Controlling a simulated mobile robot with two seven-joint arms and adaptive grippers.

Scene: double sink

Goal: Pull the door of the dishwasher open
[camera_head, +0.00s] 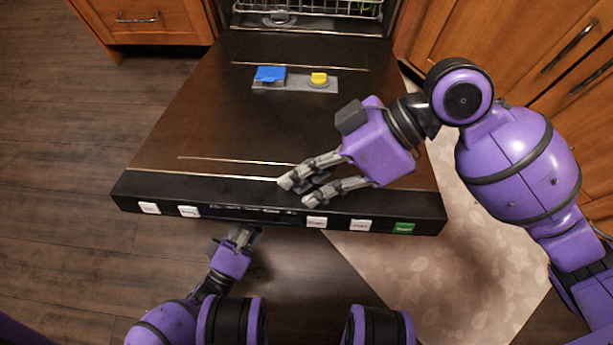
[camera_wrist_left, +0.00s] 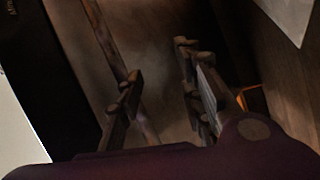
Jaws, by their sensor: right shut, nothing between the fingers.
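The dishwasher door (camera_head: 215,110) is swung down and open, its dark inner face turned up in the head view. Its front edge is a black control strip (camera_head: 270,206) with white buttons and a green one. My right gripper (camera_head: 299,190) is shut and empty, over the inner face close to that strip; I cannot tell whether it touches. My left gripper (camera_head: 241,234) is at the near side of the strip, its fingertips partly hidden by the door. The left wrist view shows its fingers (camera_wrist_left: 160,80) apart, with nothing clearly held between them.
A detergent tray with a blue lid (camera_head: 270,73) and yellow cap (camera_head: 319,78) is set in the door. A dish rack (camera_head: 300,7) shows inside the dishwasher. Wooden cabinets (camera_head: 500,40) stand at both sides. A patterned mat (camera_head: 450,270) lies on the floor at right; wood floor at left is clear.

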